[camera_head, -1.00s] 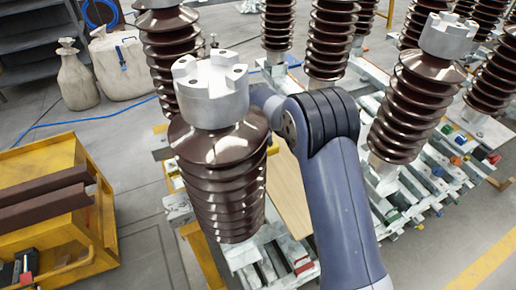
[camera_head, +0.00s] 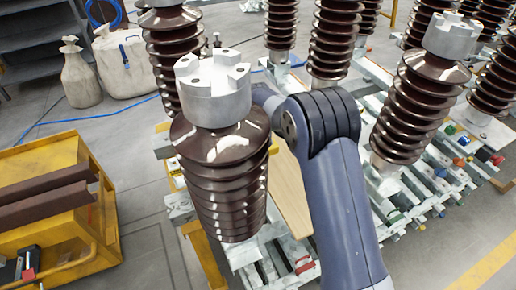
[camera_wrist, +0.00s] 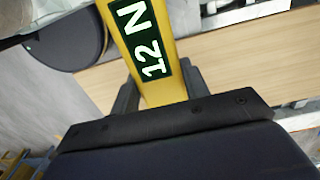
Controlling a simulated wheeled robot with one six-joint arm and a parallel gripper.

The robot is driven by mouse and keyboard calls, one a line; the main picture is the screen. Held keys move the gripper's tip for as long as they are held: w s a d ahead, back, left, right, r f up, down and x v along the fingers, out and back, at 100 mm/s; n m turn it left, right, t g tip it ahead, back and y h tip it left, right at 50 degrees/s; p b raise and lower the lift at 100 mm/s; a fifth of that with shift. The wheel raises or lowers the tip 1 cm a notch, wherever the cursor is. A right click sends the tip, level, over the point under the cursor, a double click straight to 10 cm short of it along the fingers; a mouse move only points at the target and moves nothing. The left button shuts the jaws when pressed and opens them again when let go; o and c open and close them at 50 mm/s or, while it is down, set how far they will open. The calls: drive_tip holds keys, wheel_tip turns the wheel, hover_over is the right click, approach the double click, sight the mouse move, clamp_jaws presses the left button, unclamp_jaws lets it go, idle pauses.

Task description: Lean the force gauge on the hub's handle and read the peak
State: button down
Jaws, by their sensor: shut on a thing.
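In the wrist view a yellow bar-shaped force gauge (camera_wrist: 163,90) stands between the two dark fingers of my gripper (camera_wrist: 158,76), which is shut on it. Its dark green display (camera_wrist: 145,40) reads "12 N" in white. The gauge's far end runs out of the top of the picture, so its contact with a handle is not seen. In the head view my gripper and the gauge are hidden behind the near insulator. I cannot make out the hub or its handle for certain in either view.
A brown ribbed insulator (camera_head: 222,185) with a grey metal cap (camera_head: 213,92) stands close to my arm. More insulators (camera_head: 412,105) stand on pallets at right. A yellow crate (camera_head: 105,225) is at left, with clear floor beside it. A wooden board (camera_wrist: 240,68) lies below the gauge.

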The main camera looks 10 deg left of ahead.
drive_tip(key=shift+s+a, duration=0.3)
drive_tip(key=shift+a, duration=0.15)
idle(0.4)
drive_tip(key=shift+w+d, duration=0.8)
drive_tip(key=shift+d, duration=0.2)
drive_tip(key=shift+w+d, duration=0.65)
drive_tip(key=shift+d, duration=0.25)
drive_tip(key=shift+r, duration=0.15)
wheel_tip(320, 180, up, 15)
drive_tip(key=p, duration=0.9)
idle(0.8)
